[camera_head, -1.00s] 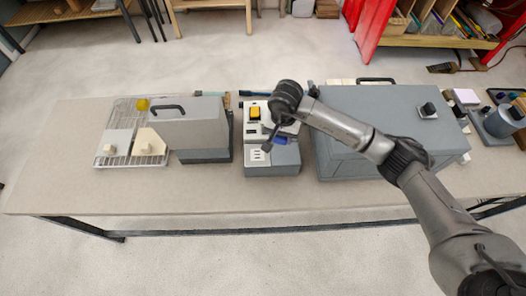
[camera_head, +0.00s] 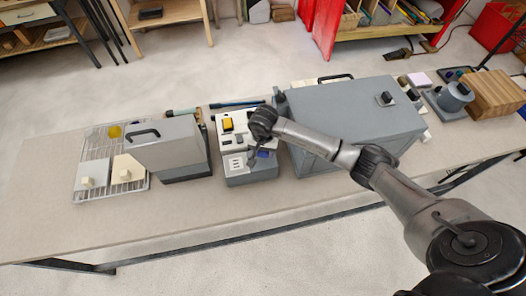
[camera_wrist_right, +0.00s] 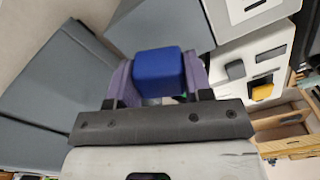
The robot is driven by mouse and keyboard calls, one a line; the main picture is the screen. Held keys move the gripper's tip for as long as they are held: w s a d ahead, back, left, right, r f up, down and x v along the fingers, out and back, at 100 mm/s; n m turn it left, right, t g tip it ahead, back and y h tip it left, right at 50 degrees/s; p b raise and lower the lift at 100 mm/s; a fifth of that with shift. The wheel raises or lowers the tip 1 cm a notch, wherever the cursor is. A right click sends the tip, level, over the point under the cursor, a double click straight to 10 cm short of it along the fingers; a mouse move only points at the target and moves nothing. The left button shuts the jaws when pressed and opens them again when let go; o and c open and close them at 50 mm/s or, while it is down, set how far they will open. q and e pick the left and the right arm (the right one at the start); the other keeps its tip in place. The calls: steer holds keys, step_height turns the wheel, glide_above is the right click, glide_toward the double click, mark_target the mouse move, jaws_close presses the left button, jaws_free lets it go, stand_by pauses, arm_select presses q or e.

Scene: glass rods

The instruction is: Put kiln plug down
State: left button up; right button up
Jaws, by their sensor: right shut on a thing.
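A blue plug (camera_wrist_right: 158,72), which I take to be the kiln plug, is held between the fingers of my right gripper (camera_wrist_right: 155,88). In the head view the plug (camera_head: 264,153) is a small blue patch, partly hidden by my right gripper (camera_head: 255,155). The gripper is over the right side of the grey-and-white socket unit (camera_head: 236,180), between it and the large grey kiln-like box (camera_head: 345,110). The unit's socket face (camera_head: 236,162) shows dark slots, left of the gripper. I cannot tell whether the plug touches anything. My left gripper is not in view.
The unit has a yellow switch (camera_head: 227,124). A smaller grey box (camera_head: 165,145) with a handle stands left, beside a wire rack (camera_head: 97,140) with pale blocks. A wooden block (camera_head: 497,93) stands at the right. The front strip of the table (camera_head: 190,222) is clear.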

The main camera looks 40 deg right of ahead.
mark_target(263, 154)
steer(key=shift+a+f, duration=0.1)
steer(key=shift+f, duration=0.85)
steer(key=shift+f+b, duration=0.65)
steer(key=o, duration=1.2)
steer(key=shift+r, duration=0.1)
